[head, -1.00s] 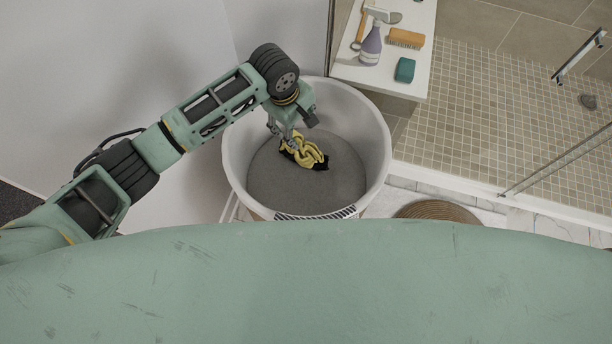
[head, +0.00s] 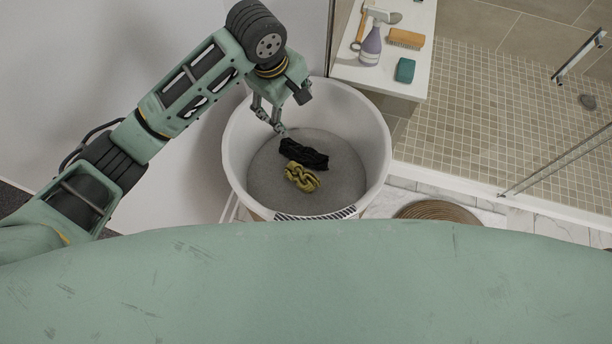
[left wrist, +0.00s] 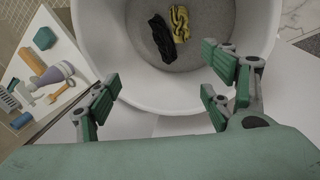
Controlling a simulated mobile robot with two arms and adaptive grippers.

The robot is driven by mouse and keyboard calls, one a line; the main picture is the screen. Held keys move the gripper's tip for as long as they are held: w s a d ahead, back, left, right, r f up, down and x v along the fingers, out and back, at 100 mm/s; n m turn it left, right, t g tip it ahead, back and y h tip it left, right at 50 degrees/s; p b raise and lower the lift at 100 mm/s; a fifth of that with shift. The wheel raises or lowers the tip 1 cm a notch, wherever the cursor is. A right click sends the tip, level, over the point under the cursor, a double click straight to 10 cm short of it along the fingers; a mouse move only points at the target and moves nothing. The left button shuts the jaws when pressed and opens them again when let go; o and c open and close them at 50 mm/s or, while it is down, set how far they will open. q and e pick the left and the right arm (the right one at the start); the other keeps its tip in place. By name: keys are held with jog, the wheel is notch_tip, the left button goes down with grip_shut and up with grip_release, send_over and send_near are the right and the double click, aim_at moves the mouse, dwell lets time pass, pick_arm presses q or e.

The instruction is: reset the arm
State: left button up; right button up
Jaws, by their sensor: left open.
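My left arm comes in from the left in the head view. My left gripper (head: 271,119) is open and empty over the upper left part of the white round tub (head: 371,134). In the left wrist view its fingers (left wrist: 165,97) are spread wide with nothing between them. A yellow knotted item (head: 301,177) and a black crumpled item (head: 303,153) lie side by side on the tub's grey floor, below and apart from the gripper. Both also show in the left wrist view, the yellow one (left wrist: 180,24) beside the black one (left wrist: 161,37). My right gripper is not seen.
A shower with a glass panel is at right. A round woven mat (head: 437,211) lies by the tub.

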pick_arm(q)
jog(key=shift+v, duration=0.9)
jog(key=s+a+f+m+t+h, duration=0.1)
jog(key=s+f+m+h, duration=0.1)
jog(key=s+f+m, duration=0.65)
jog(key=s+a+f+m+y, duration=0.2)
jog(key=s+a+m+y, duration=0.15)
jog(key=s+a, duration=1.35)
notch_tip(320, 180, down, 26)
jog(key=s+a+f+g+p, duration=0.1)
jog(key=s+a+f, duration=0.2)
jog(key=s+f, duration=1.2)
jog(key=shift+s+g, duration=0.4)
jog(key=shift+s, duration=0.6)
